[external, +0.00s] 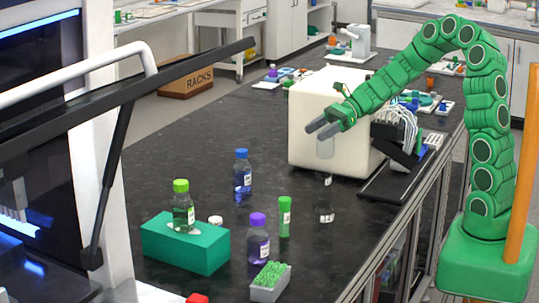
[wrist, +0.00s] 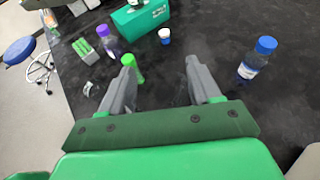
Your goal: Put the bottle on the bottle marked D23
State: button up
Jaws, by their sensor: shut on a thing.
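My gripper (external: 317,130) is out over the black bench in front of a white box, with its fingers shut on a clear, colourless bottle (external: 325,148). The glass is hard to make out, and in the wrist view between the fingertips (wrist: 160,62) it barely shows. No label is readable, so I cannot tell which bottle is D23.
A blue-capped bottle (external: 242,176), a purple-capped bottle (external: 258,240) and a green-capped tube (external: 284,217) stand nearby. A grey rack (external: 265,292) is in front. The white box (external: 305,120) stands close behind my gripper.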

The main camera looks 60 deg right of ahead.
aim_at(318, 143)
jog(key=shift+w+f, duration=0.3)
jog(key=shift+f, duration=1.6)
jog(key=shift+f, duration=0.15)
jog(key=o, duration=1.1)
jog(key=shift+c, duration=0.2)
